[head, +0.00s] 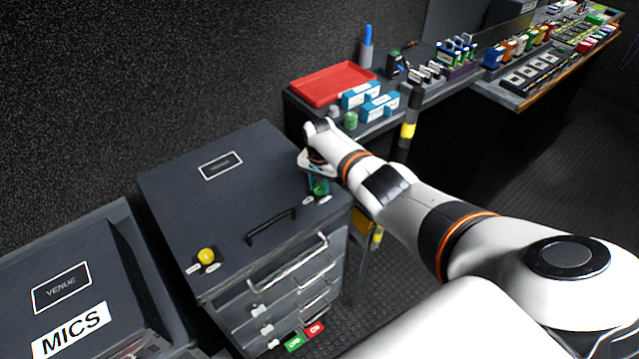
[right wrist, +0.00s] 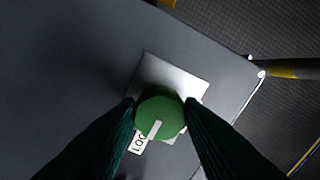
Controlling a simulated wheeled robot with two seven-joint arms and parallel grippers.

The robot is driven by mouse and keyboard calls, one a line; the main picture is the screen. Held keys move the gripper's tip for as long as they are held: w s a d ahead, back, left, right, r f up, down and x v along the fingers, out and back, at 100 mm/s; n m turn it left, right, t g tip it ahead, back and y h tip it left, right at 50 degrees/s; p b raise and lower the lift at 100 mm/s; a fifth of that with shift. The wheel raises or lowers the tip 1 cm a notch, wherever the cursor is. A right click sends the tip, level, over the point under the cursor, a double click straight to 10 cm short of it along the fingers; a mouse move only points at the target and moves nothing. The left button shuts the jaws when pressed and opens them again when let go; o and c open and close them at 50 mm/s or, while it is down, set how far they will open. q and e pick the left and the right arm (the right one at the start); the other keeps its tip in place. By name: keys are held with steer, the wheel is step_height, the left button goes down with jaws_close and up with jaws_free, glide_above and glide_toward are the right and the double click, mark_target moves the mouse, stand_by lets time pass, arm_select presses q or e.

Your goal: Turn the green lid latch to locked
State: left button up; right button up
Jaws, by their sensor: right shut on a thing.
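The green lid latch (head: 320,188) is a round knob at the right corner of the dark case lid (head: 180,210). It also shows in the right wrist view (right wrist: 153,103), on a pale square plate (right wrist: 180,78). A white pointer bar on the knob points down and left, towards a white label (right wrist: 138,144) that reads "LOC", the rest hidden. My right gripper (right wrist: 163,115) is shut on the knob, one finger at each side; in the head view it (head: 318,180) reaches down over the corner. My left gripper is not in view.
A yellow knob (head: 206,256) and a black handle (head: 271,227) are on the same lid. Drawers with metal handles (head: 288,262) are below it. A "MICS" case (head: 60,290) stands at left. A bench behind holds a red tray (head: 333,84) and blue-white boxes (head: 380,106).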

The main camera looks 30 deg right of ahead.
mark_target(320, 187)
steer(key=shift+w+r, duration=0.1)
steer(key=o, duration=1)
steer(key=shift+r+p, duration=0.3)
steer(key=shift+r, duration=0.2)
step_height(320, 187, up, 11)
